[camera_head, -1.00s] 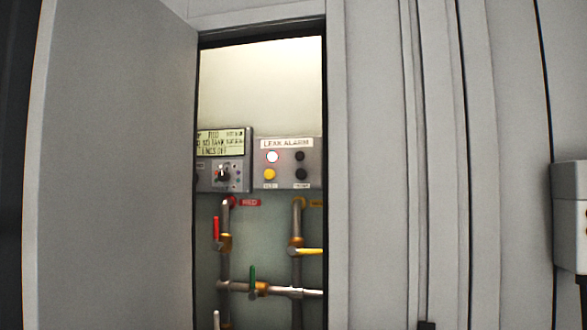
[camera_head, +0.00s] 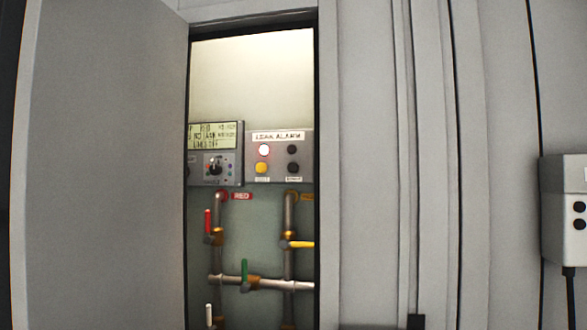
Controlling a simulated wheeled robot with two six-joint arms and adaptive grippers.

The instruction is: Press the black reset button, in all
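The leak alarm panel (camera_head: 279,156) is a grey box on the back wall inside an open cabinet. It carries a lit white button or lamp with a red rim (camera_head: 264,150) at upper left and a yellow button (camera_head: 262,168) at lower left. On its right side are an upper black button (camera_head: 292,150) and a lower black button (camera_head: 294,168). The small labels under them are too blurred to read, so I cannot tell which black one is reset. Neither of my grippers is in view.
A control box with a display (camera_head: 213,136) and a knob hangs left of the panel. Pipes with red (camera_head: 208,220), green (camera_head: 244,270) and yellow (camera_head: 300,244) handles run below. The open door (camera_head: 105,170) fills the left. A grey box with black buttons (camera_head: 566,210) is at right.

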